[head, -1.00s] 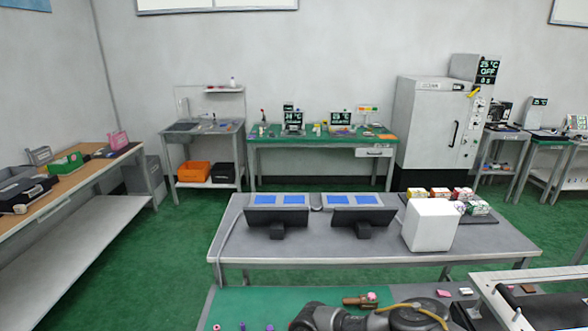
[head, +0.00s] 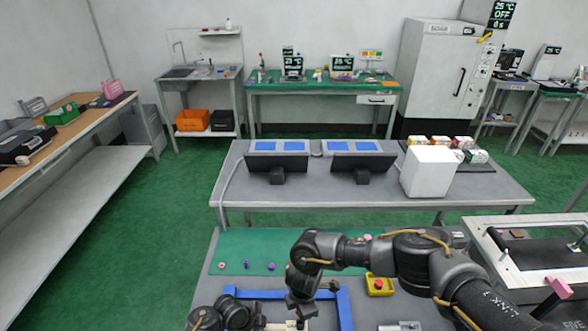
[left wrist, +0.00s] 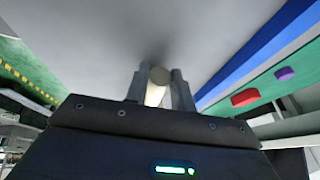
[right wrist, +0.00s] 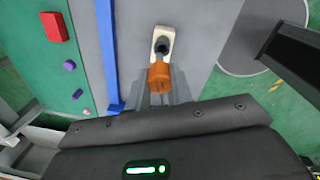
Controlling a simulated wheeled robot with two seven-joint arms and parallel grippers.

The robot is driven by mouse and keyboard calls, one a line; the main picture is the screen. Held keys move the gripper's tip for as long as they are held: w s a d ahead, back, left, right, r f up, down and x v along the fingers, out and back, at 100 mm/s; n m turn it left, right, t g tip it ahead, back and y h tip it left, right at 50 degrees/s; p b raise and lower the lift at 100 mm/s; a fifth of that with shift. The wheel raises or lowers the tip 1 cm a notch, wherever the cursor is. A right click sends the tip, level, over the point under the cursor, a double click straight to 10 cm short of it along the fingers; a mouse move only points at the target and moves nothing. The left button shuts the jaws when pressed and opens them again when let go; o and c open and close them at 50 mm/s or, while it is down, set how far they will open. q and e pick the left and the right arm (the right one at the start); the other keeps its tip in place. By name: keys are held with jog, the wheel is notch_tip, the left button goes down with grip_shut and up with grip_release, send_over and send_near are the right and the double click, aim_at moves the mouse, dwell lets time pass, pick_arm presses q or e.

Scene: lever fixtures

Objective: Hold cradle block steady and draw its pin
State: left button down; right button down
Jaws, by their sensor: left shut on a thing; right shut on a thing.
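In the right wrist view my right gripper (right wrist: 160,90) is shut on an orange grip (right wrist: 160,74), which appears to be the pin's handle. A dark round part lies between that grip and a cream block (right wrist: 165,34), apparently the cradle block. How deep the pin sits in it I cannot tell. In the left wrist view my left gripper (left wrist: 155,95) is shut on a pale rounded piece with a tan end (left wrist: 159,75); I cannot tell which part of the fixture this is. In the head view both grippers are low, near the bottom edge, and the block is mostly hidden or cut off.
A blue frame (head: 343,309) lies on the grey tabletop near my right arm. A yellow box with a red button (head: 379,285) stands to its right. Small purple and red pieces (head: 271,267) lie on the green mat (head: 235,248). A white box (head: 429,172) stands on the table behind.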

jog(key=shift+r, duration=0.15)
jog(key=shift+r, duration=0.85)
pick_arm(q)
jog(key=c, duration=1.1)
grip_release()
jog(key=v, duration=1.2)
jog(key=shift+s, duration=0.1)
